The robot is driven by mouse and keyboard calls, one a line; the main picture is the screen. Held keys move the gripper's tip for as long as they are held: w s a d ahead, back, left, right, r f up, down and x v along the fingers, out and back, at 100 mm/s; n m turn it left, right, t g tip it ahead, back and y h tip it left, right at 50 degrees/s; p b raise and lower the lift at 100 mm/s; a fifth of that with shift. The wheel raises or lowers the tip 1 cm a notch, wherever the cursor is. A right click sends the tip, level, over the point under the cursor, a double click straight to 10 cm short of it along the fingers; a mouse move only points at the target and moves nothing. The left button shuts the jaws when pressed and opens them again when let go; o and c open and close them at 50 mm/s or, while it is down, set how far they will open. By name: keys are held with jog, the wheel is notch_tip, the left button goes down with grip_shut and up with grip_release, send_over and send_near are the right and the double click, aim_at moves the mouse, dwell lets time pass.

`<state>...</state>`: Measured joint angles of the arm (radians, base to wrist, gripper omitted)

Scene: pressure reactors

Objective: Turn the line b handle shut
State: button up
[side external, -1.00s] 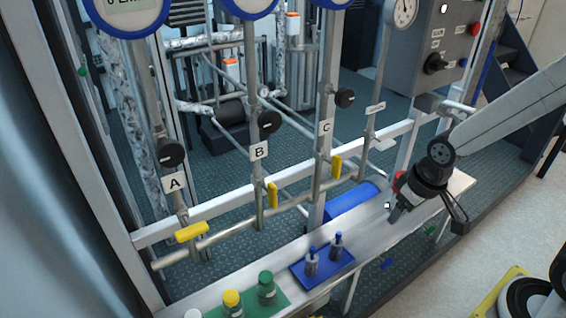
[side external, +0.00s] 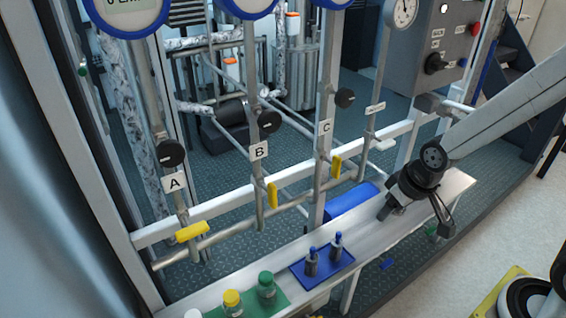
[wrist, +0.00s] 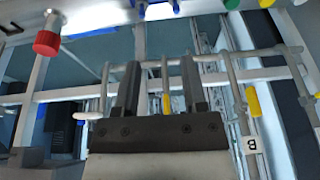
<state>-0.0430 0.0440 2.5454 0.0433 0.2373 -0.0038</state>
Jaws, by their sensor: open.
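The line B handle (side external: 272,195) is a yellow lever, upright and roughly along its vertical pipe, below the B label (side external: 258,151). It also shows in the wrist view (wrist: 253,102), right of my fingers, near the upside-down B label. My gripper (side external: 388,211) is over the shelf, right of the handles and apart from the line B handle. In the wrist view its two dark fingers (wrist: 160,70) are spread and empty. The yellow line C handle (side external: 336,167) is upright and appears between the fingers in the wrist view (wrist: 166,104), farther off. The line A handle (side external: 193,232) lies crosswise.
The metal shelf (side external: 230,281) bears a blue tray (side external: 296,268) with two small vessels and a green mat with capped bottles. Black knobs (side external: 171,153) stick out from the pipes. A red knob (wrist: 47,43) shows at upper left in the wrist view.

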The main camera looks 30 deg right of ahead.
jog(key=w+a+f+t+y, duration=0.1)
jog(key=w+a+t, duration=0.6)
jog(key=w+a, duration=0.3)
jog(key=t+h, duration=0.1)
jog(key=t, duration=0.6)
send_near(275, 193)
jog(key=shift+w+f, duration=0.2)
jog(key=shift+w, duration=1.55)
jog(key=shift+w, duration=3.95)
jog(key=shift+c, duration=0.2)
grip_shut()
